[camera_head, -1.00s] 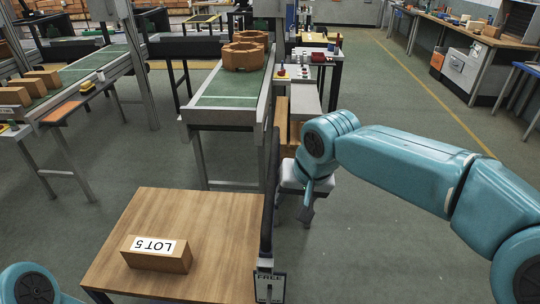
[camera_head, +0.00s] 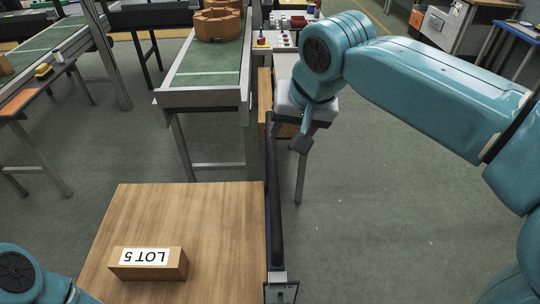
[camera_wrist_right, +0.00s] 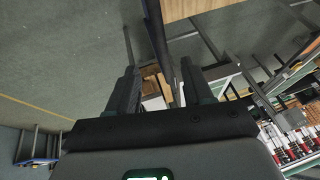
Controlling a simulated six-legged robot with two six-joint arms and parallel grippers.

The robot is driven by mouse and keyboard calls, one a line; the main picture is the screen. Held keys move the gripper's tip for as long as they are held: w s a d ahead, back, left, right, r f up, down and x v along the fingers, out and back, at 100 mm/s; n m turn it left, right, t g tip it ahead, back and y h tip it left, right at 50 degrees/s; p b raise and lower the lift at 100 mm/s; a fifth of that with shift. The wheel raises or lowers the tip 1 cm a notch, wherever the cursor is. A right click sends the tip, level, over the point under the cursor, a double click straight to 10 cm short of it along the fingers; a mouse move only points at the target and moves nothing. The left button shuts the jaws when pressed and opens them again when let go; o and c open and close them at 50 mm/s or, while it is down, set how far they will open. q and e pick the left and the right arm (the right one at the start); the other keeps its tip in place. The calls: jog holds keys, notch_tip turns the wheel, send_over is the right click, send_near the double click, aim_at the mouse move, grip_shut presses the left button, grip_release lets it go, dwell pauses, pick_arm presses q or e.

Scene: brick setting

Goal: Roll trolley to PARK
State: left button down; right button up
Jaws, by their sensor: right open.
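The trolley seems to be the wooden-topped stand (camera_head: 215,215) at the lower left in the head view, with a brick (camera_head: 126,267) labelled LOT 5 lying on it. A dark bar (camera_head: 274,200) runs along its right edge. My right gripper (camera_head: 300,143) points down just right of the bar's far end, apart from the wooden top. In the right wrist view my right gripper (camera_wrist_right: 158,75) is open, with a dark bar (camera_wrist_right: 158,40) showing between the fingers, close to the right one. I cannot tell whether they touch. No PARK marking is readable. My left gripper is out of view.
A green conveyor (camera_head: 205,65) with reddish-brown blocks (camera_head: 217,24) stands just beyond the wooden top. Another conveyor (camera_head: 50,40) is at the left. The floor on the right (camera_head: 400,190) is clear.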

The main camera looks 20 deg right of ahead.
aim_at(274, 163)
jog(key=x, duration=1.5)
jog(key=shift+s+f, duration=0.15)
jog(key=shift+f, duration=0.05)
jog(key=shift+d, duration=0.1)
jog(key=shift+s, duration=0.1)
grip_shut()
